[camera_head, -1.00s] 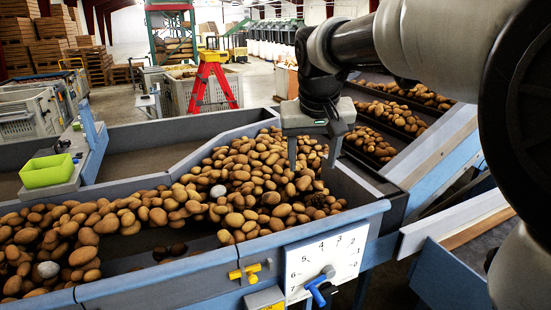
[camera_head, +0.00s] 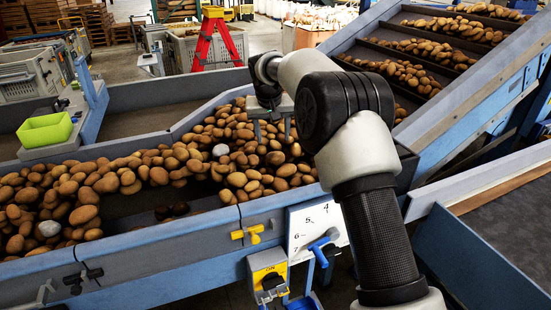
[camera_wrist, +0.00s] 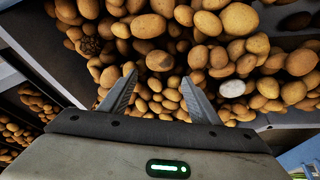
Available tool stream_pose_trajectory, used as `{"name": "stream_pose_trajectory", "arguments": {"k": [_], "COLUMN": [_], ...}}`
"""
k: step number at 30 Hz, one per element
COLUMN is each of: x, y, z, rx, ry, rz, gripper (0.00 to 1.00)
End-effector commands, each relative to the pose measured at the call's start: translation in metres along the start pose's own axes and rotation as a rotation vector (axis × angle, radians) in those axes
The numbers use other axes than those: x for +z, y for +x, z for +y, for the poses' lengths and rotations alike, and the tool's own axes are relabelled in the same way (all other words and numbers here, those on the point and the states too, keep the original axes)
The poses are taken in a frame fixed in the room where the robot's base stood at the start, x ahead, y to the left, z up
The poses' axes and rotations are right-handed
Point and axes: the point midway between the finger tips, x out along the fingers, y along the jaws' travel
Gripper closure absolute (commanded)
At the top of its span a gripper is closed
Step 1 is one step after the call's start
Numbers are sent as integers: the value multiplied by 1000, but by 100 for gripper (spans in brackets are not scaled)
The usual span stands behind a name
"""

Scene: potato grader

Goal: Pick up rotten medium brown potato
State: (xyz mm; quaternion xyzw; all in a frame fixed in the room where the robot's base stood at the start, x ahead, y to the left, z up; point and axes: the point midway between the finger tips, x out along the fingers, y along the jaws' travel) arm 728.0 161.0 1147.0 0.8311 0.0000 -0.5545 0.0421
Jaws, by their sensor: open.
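A dark, rough-skinned potato (camera_wrist: 91,45) that looks rotten lies among the brown potatoes at the upper left of the wrist view. I cannot make it out in the head view, where my arm covers part of the pile. My gripper (camera_head: 272,133) is open over the pile of potatoes (camera_head: 240,165). In the wrist view my gripper (camera_wrist: 160,76) has its two fingers spread with nothing held between them. The dark potato is to the left of the left finger, apart from it.
A pale, whitish lump (camera_head: 220,150) lies in the pile, and another (camera_head: 48,228) is at the left. Dark potatoes (camera_head: 172,210) lie on a bare belt strip. A green bin (camera_head: 45,130) sits on the grader's edge. A sloped conveyor (camera_head: 440,45) rises at the right.

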Motion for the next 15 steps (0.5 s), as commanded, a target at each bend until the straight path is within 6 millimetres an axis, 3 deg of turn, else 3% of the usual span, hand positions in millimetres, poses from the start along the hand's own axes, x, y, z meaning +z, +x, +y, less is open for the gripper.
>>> {"name": "stream_pose_trajectory", "arguments": {"k": [6,15], "x": [0,0], "y": [42,66], "z": [0,0], "rx": [0,0], "ry": [1,0], "rz": [-2,-2], "gripper": [43,43]}}
